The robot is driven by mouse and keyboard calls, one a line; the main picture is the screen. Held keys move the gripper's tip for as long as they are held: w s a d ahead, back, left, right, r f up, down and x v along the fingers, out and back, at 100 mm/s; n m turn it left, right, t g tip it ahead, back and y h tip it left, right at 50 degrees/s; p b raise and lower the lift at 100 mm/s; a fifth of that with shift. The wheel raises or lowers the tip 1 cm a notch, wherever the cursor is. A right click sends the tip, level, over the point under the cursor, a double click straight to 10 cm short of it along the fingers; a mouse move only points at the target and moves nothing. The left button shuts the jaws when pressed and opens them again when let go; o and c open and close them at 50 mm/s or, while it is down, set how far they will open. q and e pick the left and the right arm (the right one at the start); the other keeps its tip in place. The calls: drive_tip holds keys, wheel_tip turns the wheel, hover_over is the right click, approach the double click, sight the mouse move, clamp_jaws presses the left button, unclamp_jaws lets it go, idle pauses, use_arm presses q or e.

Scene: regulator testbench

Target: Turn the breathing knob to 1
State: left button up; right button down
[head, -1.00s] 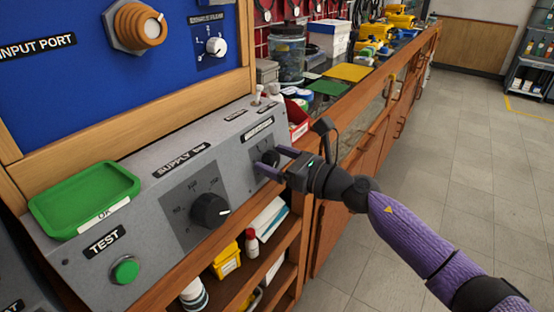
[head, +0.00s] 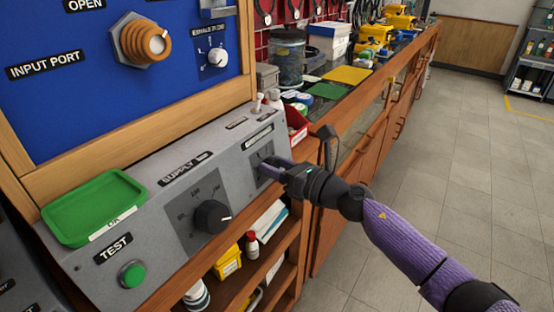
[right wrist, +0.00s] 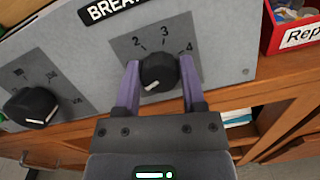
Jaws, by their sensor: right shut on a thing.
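The breathing knob (right wrist: 158,72) is a round black dial on a grey plate, under a label that starts "BREA". The numbers 2, 3 and 4 show around its upper side. The number 1 is not visible; the left finger covers part of the plate there. The knob's white mark points to the lower left. My right gripper (right wrist: 161,78) is shut on the knob, one purple finger on each side. In the head view my right gripper (head: 270,168) reaches the panel from the right and mostly hides the knob. My left gripper is not in view.
The larger supply knob (head: 212,216) is left of the breathing knob. A green tray (head: 92,205) and a green test button (head: 132,274) are further left. A red box (right wrist: 292,32) stands to the right. Shelves (head: 262,262) with bottles lie below the panel.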

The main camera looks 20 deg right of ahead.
drive_tip(key=m+p, duration=0.2)
drive_tip(key=m+h+p, duration=0.1)
drive_tip(key=m, duration=0.1)
drive_tip(key=shift+r, duration=0.25)
drive_tip(key=shift+f+m+h+p, duration=0.1)
drive_tip(key=shift+m+h+p, duration=0.2)
drive_tip(key=shift+m+p, duration=0.75)
use_arm(q)
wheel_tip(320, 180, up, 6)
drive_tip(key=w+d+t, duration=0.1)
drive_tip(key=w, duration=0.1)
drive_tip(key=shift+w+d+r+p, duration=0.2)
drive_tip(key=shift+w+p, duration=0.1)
drive_tip(key=shift+p, duration=0.15)
use_arm(e)
drive_tip(key=shift+f+m+h, duration=0.15)
drive_tip(key=shift+m+h, duration=0.15)
drive_tip(key=shift+m, duration=0.85)
drive_tip(key=shift+c, duration=0.9)
unclamp_jaws()
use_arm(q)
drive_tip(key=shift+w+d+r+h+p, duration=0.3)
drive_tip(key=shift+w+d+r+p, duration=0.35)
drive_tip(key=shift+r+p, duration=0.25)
use_arm(e)
drive_tip(key=f+v, duration=0.1)
drive_tip(key=v, duration=0.9)
drive_tip(key=shift+r, duration=0.3)
